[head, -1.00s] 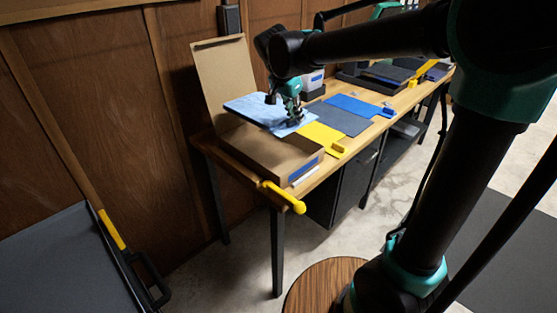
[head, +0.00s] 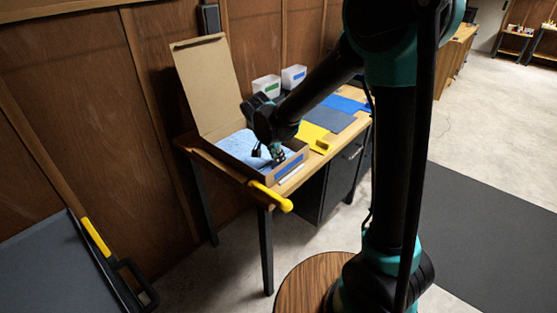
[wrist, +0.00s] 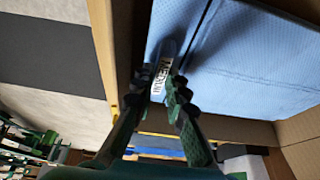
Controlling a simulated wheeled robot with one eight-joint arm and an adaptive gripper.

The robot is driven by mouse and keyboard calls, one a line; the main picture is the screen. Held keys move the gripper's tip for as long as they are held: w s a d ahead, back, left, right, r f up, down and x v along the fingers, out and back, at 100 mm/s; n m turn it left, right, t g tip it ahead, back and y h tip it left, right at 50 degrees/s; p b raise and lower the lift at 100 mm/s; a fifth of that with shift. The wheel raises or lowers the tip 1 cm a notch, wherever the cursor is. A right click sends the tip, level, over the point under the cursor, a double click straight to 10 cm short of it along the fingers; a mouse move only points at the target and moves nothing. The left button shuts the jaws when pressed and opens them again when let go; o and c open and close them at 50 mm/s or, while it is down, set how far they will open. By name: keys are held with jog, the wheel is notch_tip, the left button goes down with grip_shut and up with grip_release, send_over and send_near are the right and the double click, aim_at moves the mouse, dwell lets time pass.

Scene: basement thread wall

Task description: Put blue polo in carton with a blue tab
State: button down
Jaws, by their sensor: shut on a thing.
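The light-blue folded polo (head: 240,147) lies inside the open cardboard carton (head: 236,178), whose front wall carries a blue tab (head: 288,166) and whose lid (head: 205,82) stands up at the back. My gripper (head: 276,154) is at the carton's right front, low at the opening. In the wrist view my gripper (wrist: 170,88) is shut on the edge of the polo (wrist: 245,55), by a white size label (wrist: 162,76) that reads MEDIUM. The polo's flat side fills much of the carton. A carton wall (wrist: 112,40) runs close beside my fingers. Whether the polo rests fully on the bottom is unclear.
A yellow bar (head: 272,196) sticks out at the table's front edge. A yellow board (head: 315,138), a grey piece (head: 325,118) and a blue piece (head: 347,104) lie right of the carton. Two white bins (head: 266,88) stand behind. A dark cart (head: 45,262) is at left.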

jog(key=shift+f, duration=0.4)
jog(key=c, duration=1.8)
grip_release()
jog(key=v, duration=1.2)
jog(key=s+d+f+n+y, duration=0.1)
jog(key=s+d+f+n, duration=0.15)
jog(key=d, duration=0.55)
jog(key=s+d+f+n, duration=0.1)
jog(key=s+d+f, duration=0.15)
jog(key=d, duration=0.45)
jog(key=s+d+f+n+y, duration=0.1)
jog(key=s+d+f+n, duration=0.3)
jog(key=s+d+f, duration=0.4)
jog(key=s+d, duration=0.2)
jog(key=d, duration=0.1)
jog(key=shift+y, duration=0.4)
